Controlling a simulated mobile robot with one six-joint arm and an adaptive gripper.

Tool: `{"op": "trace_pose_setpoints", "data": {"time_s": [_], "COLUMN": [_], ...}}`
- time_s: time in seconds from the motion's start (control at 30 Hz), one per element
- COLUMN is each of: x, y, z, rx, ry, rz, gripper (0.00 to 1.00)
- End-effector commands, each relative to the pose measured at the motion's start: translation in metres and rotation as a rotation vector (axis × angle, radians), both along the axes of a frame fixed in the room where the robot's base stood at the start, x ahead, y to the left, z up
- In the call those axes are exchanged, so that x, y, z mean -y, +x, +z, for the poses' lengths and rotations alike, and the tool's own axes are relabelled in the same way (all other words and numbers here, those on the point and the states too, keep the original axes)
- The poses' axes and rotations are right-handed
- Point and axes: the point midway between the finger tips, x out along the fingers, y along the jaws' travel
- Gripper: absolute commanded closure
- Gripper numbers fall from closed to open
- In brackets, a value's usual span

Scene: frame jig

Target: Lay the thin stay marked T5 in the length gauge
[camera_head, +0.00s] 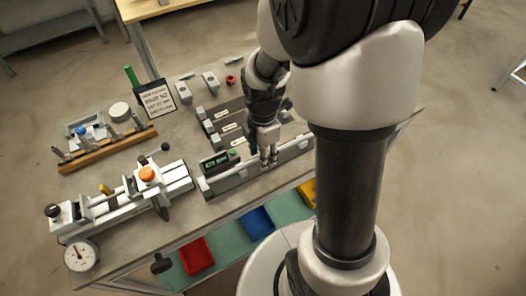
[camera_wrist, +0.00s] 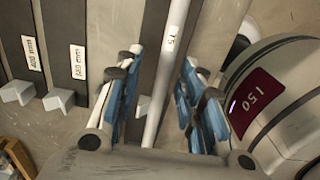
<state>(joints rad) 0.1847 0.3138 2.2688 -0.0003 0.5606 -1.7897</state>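The thin stay marked T5 (camera_wrist: 166,72) is a slim pale bar with a white label, seen in the wrist view. It runs lengthwise between the blue finger pads of my gripper (camera_wrist: 160,98). The fingers are open, with a gap visible on each side of the stay. In the head view my gripper (camera_head: 268,158) points down at the long grey rail along the table's front edge. The length gauge, which I take to be this rail (camera_head: 240,179), has a green-lit display at its left end. The stay is not clear in the head view, and its contact below is hidden.
Dark strips with white length labels (camera_wrist: 78,62) lie left of the stay. A clamp fixture with an orange knob (camera_head: 148,174) and a dial (camera_head: 81,255) stand at the left. A wooden rack (camera_head: 108,149) and a sign (camera_head: 158,99) are behind. Red and blue bins (camera_head: 197,256) sit below.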

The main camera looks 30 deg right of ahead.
Motion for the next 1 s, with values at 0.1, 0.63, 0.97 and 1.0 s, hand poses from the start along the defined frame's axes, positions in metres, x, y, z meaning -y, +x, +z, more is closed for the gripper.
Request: {"op": "trace_pose_setpoints", "data": {"time_s": [0.1, 0.63, 0.97, 1.0], "x": [0.000, 0.000, 0.000, 0.000], "y": [0.000, 0.002, 0.001, 0.001], "z": [0.001, 0.071, 0.117, 0.119], "rx": [0.001, 0.008, 0.002, 0.002], "ry": [0.000, -0.002, 0.000, -0.001], "rz": [0.000, 0.000, 0.000, 0.000], "gripper": [0.64, 0.64, 0.64, 0.64]}}
